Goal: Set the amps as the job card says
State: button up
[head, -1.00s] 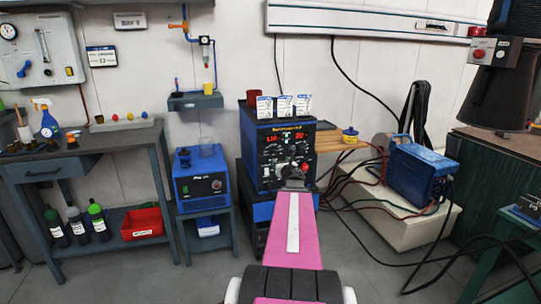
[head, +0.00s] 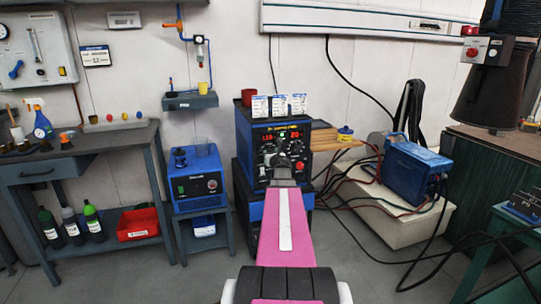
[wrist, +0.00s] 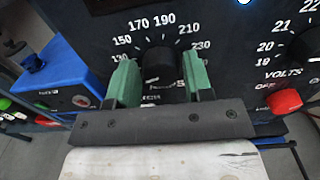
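The blue and black welding machine (head: 243,150) stands at the centre of the head view, with lit red digits on its panel, too small to read surely. In the wrist view a black knob (wrist: 160,62) sits under a scale from 130 to 230, and its pointer is not clear. My gripper (wrist: 161,82) has its green fingers on either side of this knob. I cannot tell whether both fingers press on it. In the head view my gripper (head: 284,176) is at the lower panel. Three small white cards (head: 279,106) stand on the machine, their text unreadable.
A VOLTS knob (wrist: 308,48) and a red OFF control (wrist: 286,101) are close on the right. A smaller blue unit (head: 197,190) stands left of the machine. Cables run across the floor to the blue case (head: 412,170) on the right.

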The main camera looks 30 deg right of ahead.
jog(key=c, duration=0.5)
jog(key=shift+m, duration=0.3)
jog(key=shift+d+f+m, duration=0.1)
jog(key=shift+f+m, duration=0.1)
jog(key=shift+m, duration=7.05)
jog(key=shift+f+m, duration=0.2)
jog(key=shift+m, duration=7.05)
